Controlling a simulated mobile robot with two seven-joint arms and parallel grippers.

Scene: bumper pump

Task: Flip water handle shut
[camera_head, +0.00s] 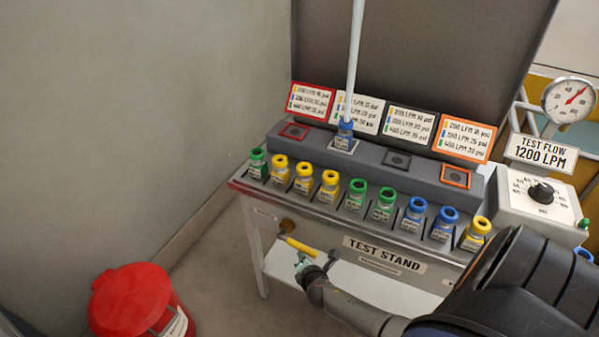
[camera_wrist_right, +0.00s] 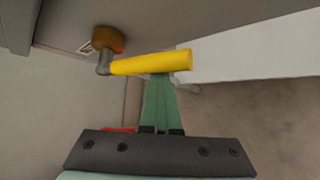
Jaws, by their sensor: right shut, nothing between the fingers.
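The water handle is a yellow lever (camera_head: 301,246) on a brass-coloured valve fitting (camera_head: 287,226) under the front edge of the test stand. It points right and slightly down in the head view. In the right wrist view the yellow lever (camera_wrist_right: 150,63) lies nearly level, running right from a grey elbow below the fitting (camera_wrist_right: 106,38). My right gripper (camera_head: 301,263) is just below the lever, with its fingers closed together and empty. In the right wrist view its green fingertips (camera_wrist_right: 161,80) reach the lever's underside; I cannot tell whether they touch. My left gripper is not in view.
The test stand (camera_head: 345,217) carries a row of bottles with coloured caps, sign cards and a pale upright pole (camera_head: 354,65). A gauge (camera_head: 569,100) and dial box (camera_head: 541,195) stand at right. A red bucket (camera_head: 131,300) is on the floor at lower left. A wall borders the left.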

